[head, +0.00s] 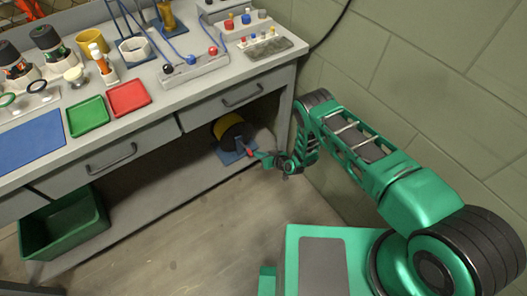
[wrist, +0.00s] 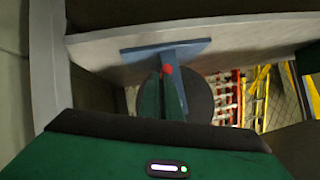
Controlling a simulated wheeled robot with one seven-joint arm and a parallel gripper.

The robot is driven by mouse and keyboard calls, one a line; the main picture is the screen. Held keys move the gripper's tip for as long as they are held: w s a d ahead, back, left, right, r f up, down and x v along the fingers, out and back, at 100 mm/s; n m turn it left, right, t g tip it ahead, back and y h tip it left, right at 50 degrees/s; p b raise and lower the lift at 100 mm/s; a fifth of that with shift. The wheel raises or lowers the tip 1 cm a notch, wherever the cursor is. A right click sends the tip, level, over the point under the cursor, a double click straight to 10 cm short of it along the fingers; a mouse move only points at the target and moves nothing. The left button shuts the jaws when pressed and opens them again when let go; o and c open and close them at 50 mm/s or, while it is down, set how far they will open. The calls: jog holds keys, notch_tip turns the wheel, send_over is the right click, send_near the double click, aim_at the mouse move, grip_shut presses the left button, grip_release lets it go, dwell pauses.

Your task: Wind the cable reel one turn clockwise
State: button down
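The cable reel (head: 229,131), a yellow drum with dark round flanges, stands on a blue bracket on the low shelf under the bench. In the wrist view the reel's dark disc (wrist: 201,100) shows behind my fingers, with the blue bracket (wrist: 135,53) above it. The reel's red crank knob (head: 249,153) shows at my fingertips. My gripper (head: 262,156) reaches in from the right. In the wrist view its two green fingers lie close on either side of the red knob (wrist: 167,69) and look shut on it. The fingers hide part of the reel.
The bench drawer (head: 240,95) hangs above the reel, and a bench leg (head: 283,107) stands beside my wrist. The block wall (head: 440,70) is close on the right. A green bin (head: 65,228) sits at the left of the shelf. The floor (head: 200,235) in front is clear.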

jog(key=shift+s+a+f, duration=0.35)
jog(key=shift+s+f, duration=0.15)
jog(key=shift+f, duration=0.2)
jog(key=shift+s+a+f, duration=0.1)
jog(key=shift+s+f, duration=0.05)
jog(key=shift+s, duration=0.1)
dwell(0.3)
jog(key=s+d+r, duration=0.1)
jog(key=d+r, duration=0.5)
jog(key=d, duration=0.5)
jog(key=shift+s+d, duration=0.2)
jog(key=shift+s, duration=0.15)
jog(key=shift+f, duration=0.1)
